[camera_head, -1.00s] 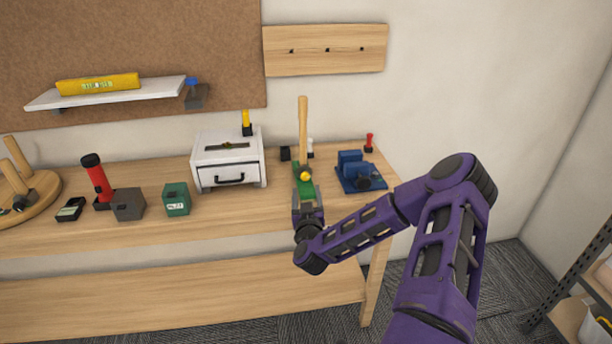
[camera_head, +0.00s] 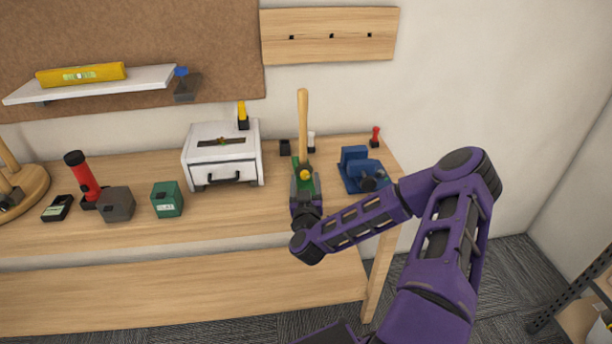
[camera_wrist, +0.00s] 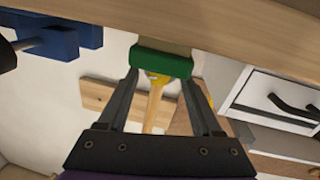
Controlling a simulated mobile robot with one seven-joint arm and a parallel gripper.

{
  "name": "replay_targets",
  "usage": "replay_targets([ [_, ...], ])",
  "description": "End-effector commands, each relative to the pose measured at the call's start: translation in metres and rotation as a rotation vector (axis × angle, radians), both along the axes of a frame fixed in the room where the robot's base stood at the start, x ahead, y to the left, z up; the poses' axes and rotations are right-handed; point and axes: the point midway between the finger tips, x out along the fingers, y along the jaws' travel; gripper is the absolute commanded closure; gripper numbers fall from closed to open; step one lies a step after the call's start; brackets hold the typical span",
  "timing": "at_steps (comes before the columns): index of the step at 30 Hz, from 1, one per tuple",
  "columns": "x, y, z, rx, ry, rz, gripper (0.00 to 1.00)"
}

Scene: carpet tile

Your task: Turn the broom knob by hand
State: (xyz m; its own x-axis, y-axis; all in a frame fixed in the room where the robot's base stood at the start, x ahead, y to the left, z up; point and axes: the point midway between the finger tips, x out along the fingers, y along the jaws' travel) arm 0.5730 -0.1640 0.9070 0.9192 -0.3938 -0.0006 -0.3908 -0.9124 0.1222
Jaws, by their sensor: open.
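The broom stands upright near the right front of the bench, with a pale wooden handle (camera_head: 303,120), a green head (camera_wrist: 162,62) and a yellow knob (camera_head: 304,174) low on its front. The knob also shows in the wrist view (camera_wrist: 157,78), just beside the green head. My gripper (camera_wrist: 160,80) is open, with one finger on each side of the knob and handle in that view. In the head view my gripper (camera_head: 306,190) reaches up to the broom's lower part and hides some of it. I cannot tell whether the fingers touch it.
A blue vise (camera_head: 362,170) stands close right of the broom, with a red-handled tool (camera_head: 375,137) behind it. A white drawer box (camera_head: 222,155) stands to the left, then a green box (camera_head: 167,200), a grey box (camera_head: 116,205) and a red flashlight (camera_head: 84,180).

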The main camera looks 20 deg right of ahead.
Motion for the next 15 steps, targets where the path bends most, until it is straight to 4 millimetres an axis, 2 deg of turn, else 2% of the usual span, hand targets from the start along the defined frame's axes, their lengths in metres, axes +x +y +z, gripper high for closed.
replay_targets([
  [13,-0.0015,0.0014,0.0000,0.000,0.000,-0.001,0.34],
  [14,-0.0015,0.0014,0.0000,0.000,0.000,-0.001,0.36],
  [15,-0.0013,0.0014,0.0000,0.000,0.000,-0.001,0.43],
])
